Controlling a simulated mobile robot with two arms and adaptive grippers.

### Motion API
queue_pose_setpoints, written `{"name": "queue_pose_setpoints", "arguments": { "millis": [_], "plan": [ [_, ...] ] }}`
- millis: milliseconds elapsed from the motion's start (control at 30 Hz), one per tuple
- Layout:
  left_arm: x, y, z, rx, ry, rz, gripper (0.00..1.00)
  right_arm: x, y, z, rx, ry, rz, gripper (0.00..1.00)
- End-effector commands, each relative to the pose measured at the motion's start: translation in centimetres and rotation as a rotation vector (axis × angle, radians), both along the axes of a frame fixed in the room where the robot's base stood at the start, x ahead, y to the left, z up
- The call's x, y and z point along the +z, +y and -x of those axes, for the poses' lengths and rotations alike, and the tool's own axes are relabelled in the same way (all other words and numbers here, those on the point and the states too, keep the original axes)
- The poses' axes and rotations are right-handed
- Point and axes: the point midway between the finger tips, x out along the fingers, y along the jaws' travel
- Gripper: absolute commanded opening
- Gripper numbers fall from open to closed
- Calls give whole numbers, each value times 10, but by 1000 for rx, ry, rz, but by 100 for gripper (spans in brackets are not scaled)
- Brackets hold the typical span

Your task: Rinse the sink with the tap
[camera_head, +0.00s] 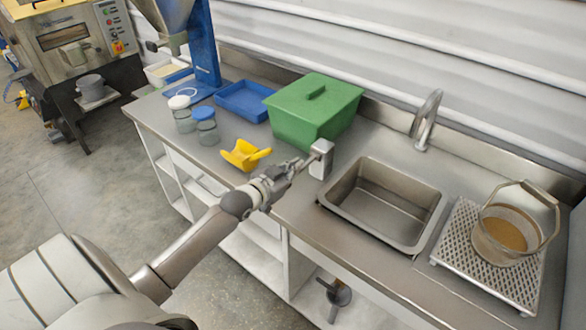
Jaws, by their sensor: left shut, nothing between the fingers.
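The steel sink (385,205) is sunk in the counter right of centre and looks empty. The tap (426,120) is a curved metal spout at the back of the counter, behind the sink. I see no water coming from it. My left gripper (309,164) is shut and empty, at a small grey block (322,158) by the sink's left rim. I cannot tell whether its fingertips touch the block. My right gripper is not in view.
A bucket (508,235) with brown content stands on a perforated drainboard (462,255) at the right.

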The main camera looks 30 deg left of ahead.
Motion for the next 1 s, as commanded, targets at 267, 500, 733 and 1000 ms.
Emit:
{"name": "queue_pose_setpoints", "arguments": {
  "millis": [267, 500, 733, 1000],
  "plan": [
    [-9, 0, 2, 0, -45, 3, 0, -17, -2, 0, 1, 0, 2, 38],
    [-24, 1, 4, 2, -117, 9, 0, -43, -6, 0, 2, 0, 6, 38],
    [-44, 1, 7, 1, -243, 22, 0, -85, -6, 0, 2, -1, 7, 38],
    [-59, 1, 6, 1, -382, 31, 0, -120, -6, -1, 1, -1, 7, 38]
  ]
}}
